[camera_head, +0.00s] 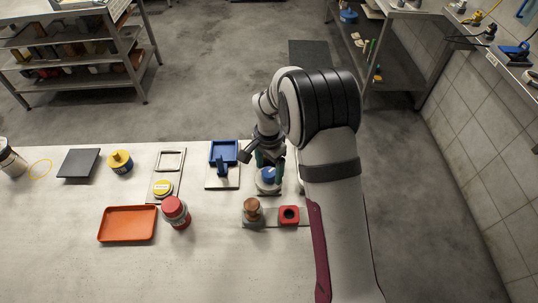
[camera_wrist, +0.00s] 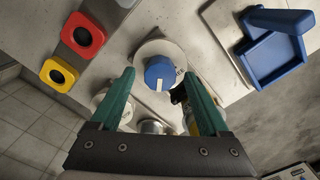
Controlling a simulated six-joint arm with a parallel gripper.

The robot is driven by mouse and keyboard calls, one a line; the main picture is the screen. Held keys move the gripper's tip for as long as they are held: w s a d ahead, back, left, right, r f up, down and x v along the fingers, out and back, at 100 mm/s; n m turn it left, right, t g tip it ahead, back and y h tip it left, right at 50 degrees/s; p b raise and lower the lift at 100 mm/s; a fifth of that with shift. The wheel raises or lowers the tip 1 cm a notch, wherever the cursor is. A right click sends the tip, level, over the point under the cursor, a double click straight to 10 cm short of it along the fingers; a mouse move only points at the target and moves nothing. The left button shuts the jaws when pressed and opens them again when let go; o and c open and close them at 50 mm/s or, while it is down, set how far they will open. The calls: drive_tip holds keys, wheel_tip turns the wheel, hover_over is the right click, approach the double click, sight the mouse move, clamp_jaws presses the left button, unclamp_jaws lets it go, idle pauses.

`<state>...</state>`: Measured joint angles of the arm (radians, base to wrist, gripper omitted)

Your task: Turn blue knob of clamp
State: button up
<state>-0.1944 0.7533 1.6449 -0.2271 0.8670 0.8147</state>
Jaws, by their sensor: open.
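The blue knob (camera_wrist: 161,74) has a white pointer mark and sits on a round white body (camera_wrist: 148,49) with dark print. In the head view the blue knob (camera_head: 268,174) is near the table's far edge, just below my gripper (camera_head: 268,163). In the wrist view my gripper (camera_wrist: 159,76) is open, with its green fingers on either side of the knob. I cannot tell if either finger touches it. The knob's lower edge and the parts below it are partly hidden. No separate clamp can be made out.
A red-lidded jar (camera_head: 176,212) and an orange tray (camera_head: 127,224) lie further left.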

sight(270, 173)
wheel_tip(270, 173, up, 15)
drive_tip(key=shift+f, duration=0.1)
drive_tip(key=s+d+r+n+y, duration=0.1)
drive_tip(key=s+d+r, duration=0.15)
drive_tip(key=s, duration=0.55)
drive_tip(key=s+d+r+n, duration=0.1)
drive_tip(key=s+d+r, duration=0.15)
drive_tip(key=s, duration=0.55)
drive_tip(key=s+f+n, duration=0.2)
drive_tip(key=s, duration=1.2)
drive_tip(key=shift+f+y, duration=0.35)
drive_tip(key=shift+y, duration=0.05)
